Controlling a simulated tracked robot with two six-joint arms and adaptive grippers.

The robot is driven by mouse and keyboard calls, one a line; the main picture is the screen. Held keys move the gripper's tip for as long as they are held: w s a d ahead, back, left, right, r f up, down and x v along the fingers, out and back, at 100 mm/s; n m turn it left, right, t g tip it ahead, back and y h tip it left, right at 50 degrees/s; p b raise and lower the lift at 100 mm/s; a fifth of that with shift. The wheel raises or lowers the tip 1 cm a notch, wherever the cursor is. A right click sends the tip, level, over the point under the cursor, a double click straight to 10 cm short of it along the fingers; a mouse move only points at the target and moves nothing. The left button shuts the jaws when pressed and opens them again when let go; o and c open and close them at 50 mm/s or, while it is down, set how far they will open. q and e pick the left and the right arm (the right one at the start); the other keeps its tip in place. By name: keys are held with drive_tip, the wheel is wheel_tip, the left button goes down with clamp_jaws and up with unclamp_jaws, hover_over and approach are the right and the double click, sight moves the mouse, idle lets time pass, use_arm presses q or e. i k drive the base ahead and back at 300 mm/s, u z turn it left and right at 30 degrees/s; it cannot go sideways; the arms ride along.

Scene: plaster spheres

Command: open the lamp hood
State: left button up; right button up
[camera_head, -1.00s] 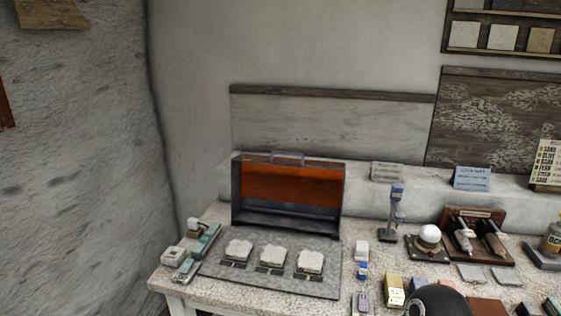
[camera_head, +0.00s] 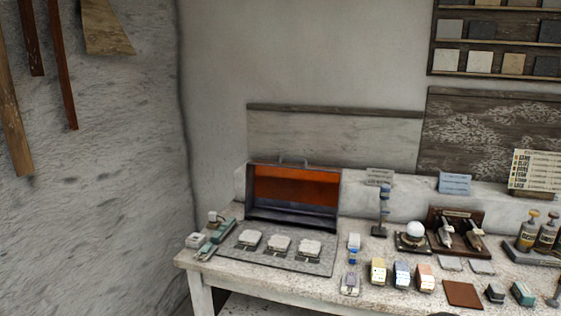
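The lamp hood (camera_head: 293,166) is a dark metal box at the back left of the bench, with a handle (camera_head: 293,160) on its top edge. Its front shows a glowing orange-red panel (camera_head: 297,190) above a dark lower ledge. A grey slab (camera_head: 275,262) with three pale pieces (camera_head: 280,245) lies right in front of it. Neither of my grippers shows in the head view. A small dark round shape at the bottom edge is too cut off to identify.
The speckled bench (camera_head: 320,286) carries a white sphere on a stand (camera_head: 415,230), a blue-topped post (camera_head: 383,208), several small coloured blocks (camera_head: 401,274) and bottles (camera_head: 537,230). Green-and-white items (camera_head: 212,241) lie at its left end. A rough wall (camera_head: 100,190) stands left.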

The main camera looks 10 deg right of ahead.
sight(289, 185)
drive_tip(key=u, duration=0.15)
drive_tip(key=i, duration=1)
drive_tip(key=z, duration=0.05)
